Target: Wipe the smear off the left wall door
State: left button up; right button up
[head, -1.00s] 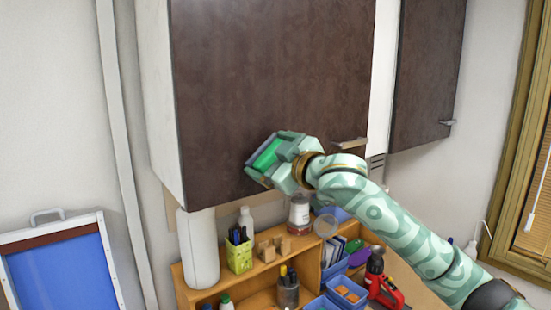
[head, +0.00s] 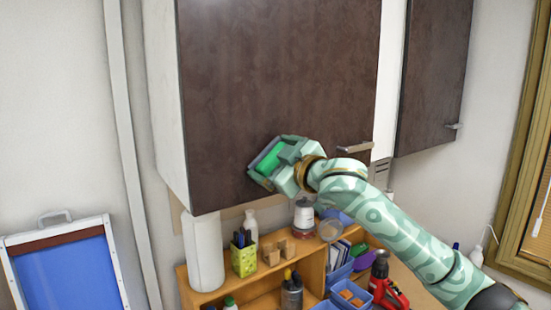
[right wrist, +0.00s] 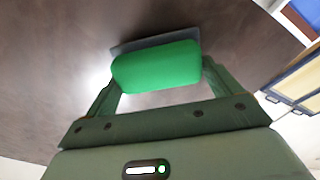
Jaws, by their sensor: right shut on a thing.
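The left wall door (head: 270,80) is a dark brown cabinet door that is shut, with a handle (head: 355,148) at its lower right. My right gripper (head: 275,160) is shut on a green block with a grey pad under it, a wiper (right wrist: 157,66). In the head view the wiper is at the lower middle of the door. In the right wrist view the pad's face is turned to the brown door (right wrist: 60,65) and looks close to or against it. I make out no smear on the door; the wiper and gripper hide part of it. My left gripper is not in view.
A second brown wall door (head: 433,75) hangs to the right. Below are a wooden shelf (head: 262,272) with a pen holder (head: 244,260) and bottles, a white roll (head: 203,250) and a red tool (head: 385,285). A blue-panelled board (head: 68,275) stands at left.

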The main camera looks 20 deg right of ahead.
jog(key=shift+w+a, duration=0.2)
jog(key=shift+w, duration=0.3)
jog(key=shift+w+d+p, duration=0.15)
jog(key=shift+w+d, duration=0.05)
jog(key=shift+d, duration=0.45)
jog(key=shift+w+d+p, duration=0.2)
jog(key=shift+w+d, duration=0.05)
jog(key=shift+d, duration=0.4)
jog(key=shift+w+d+p, duration=0.15)
jog(key=shift+w+d, duration=0.05)
jog(key=shift+d, duration=0.45)
jog(key=shift+s+a, duration=0.2)
jog(key=shift+a, duration=0.45)
jog(key=shift+s+a, duration=0.25)
jog(key=shift+a, duration=0.35)
jog(key=shift+s+a, duration=0.2)
jog(key=shift+a, duration=0.45)
jog(key=shift+s, duration=0.1)
jog(key=shift+s, duration=0.3)
jog(key=shift+v, duration=2.5)
jog(key=shift+w, duration=0.1)
